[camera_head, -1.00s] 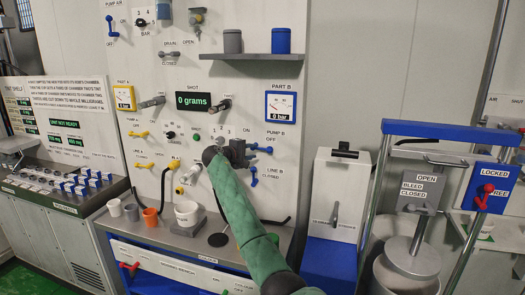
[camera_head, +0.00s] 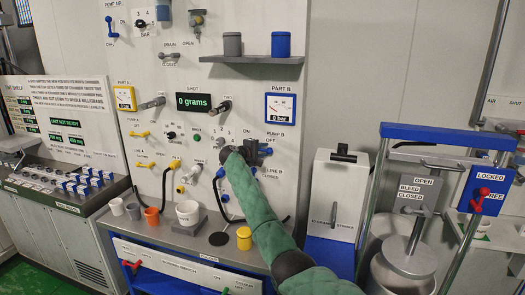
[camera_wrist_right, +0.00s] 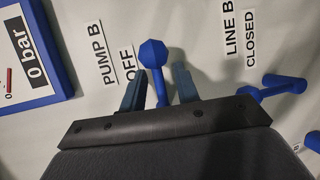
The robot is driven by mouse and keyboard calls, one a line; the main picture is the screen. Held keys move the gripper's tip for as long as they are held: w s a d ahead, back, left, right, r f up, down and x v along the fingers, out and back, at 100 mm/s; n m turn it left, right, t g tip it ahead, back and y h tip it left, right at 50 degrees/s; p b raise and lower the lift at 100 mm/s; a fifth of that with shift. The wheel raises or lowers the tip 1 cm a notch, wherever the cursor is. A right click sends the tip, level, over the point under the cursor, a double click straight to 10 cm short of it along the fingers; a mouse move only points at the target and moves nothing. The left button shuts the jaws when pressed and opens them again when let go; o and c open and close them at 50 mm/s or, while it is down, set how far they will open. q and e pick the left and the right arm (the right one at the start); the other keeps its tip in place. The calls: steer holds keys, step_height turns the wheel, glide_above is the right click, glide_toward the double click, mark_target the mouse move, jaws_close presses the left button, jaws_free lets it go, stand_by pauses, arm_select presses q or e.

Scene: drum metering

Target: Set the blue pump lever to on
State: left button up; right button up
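The blue PUMP B lever (camera_wrist_right: 154,72) is on the wall panel, its knob beside the OFF label in the right wrist view. In the head view only its blue end (camera_head: 267,151) shows past my gripper. My right gripper (camera_wrist_right: 160,88) is open, with one finger on each side of the lever. The fingers do not look closed on it; whether one touches it I cannot tell. In the head view my right gripper (camera_head: 257,150) is at the panel, below the PART B gauge (camera_head: 280,108), which reads 0 bar. My left gripper is not in view.
The blue LINE B lever (camera_wrist_right: 272,88) is close by, near its CLOSED label. A shelf (camera_head: 250,59) with a grey and a blue cup is above. Below, the bench holds a white cup (camera_head: 187,213), a yellow cup (camera_head: 244,238) and other cups.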

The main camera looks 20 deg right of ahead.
jaws_close()
